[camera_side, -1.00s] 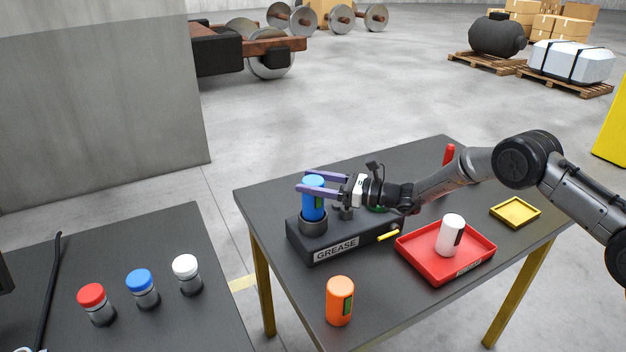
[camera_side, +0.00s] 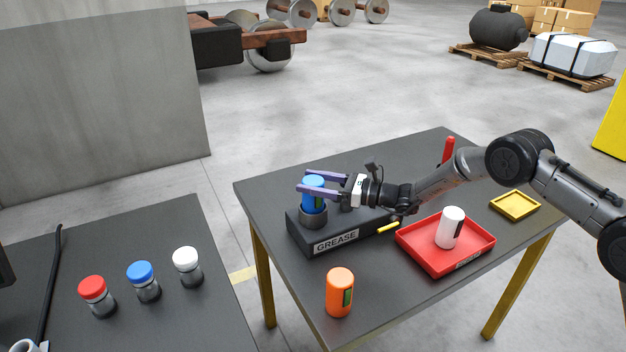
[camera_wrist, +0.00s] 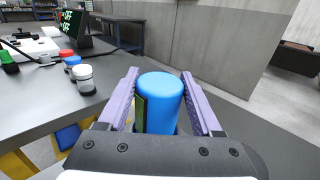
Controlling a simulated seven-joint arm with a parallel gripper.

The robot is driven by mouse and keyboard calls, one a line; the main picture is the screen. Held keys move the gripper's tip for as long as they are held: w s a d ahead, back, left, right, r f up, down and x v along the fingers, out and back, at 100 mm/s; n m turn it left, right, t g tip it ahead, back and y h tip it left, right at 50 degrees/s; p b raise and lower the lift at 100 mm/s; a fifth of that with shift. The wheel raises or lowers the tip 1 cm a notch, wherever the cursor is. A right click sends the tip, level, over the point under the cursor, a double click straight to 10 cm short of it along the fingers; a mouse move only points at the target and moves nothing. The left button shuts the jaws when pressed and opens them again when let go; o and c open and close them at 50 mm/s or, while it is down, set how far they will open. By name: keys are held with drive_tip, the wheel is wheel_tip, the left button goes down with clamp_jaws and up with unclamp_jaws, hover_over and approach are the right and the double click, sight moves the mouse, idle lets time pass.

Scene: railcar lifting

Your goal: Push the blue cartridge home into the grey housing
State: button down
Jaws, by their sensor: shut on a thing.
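The blue cartridge (camera_side: 313,200) stands upright in the round grey socket of the housing (camera_side: 313,221). Its lower part is hidden inside the socket and its upper part sticks out. My gripper (camera_side: 312,183) has its two purple fingers on either side of the cartridge near its top, shut on it. In the wrist view, the blue cartridge (camera_wrist: 160,104) stands between the fingers of my gripper (camera_wrist: 160,92), with a dark, yellow-edged label on its left side. The dark base carries a GREASE label (camera_side: 336,242).
A red tray (camera_side: 420,259) holds a white cartridge (camera_side: 450,228). An orange cartridge (camera_side: 339,292) stands at the table's front. Small capped jars (camera_side: 142,281) stand on the left table.

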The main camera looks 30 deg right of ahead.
drive_tip(key=shift+f, duration=0.2)
drive_tip(key=shift+c, duration=0.6)
unclamp_jaws()
drive_tip(key=shift+o, duration=0.6)
drive_tip(key=shift+f, duration=0.15)
drive_tip(key=shift+d, duration=0.1)
drive_tip(key=v, duration=1.3)
drive_tip(key=shift+s+d, duration=0.2)
drive_tip(key=shift+s, duration=0.1)
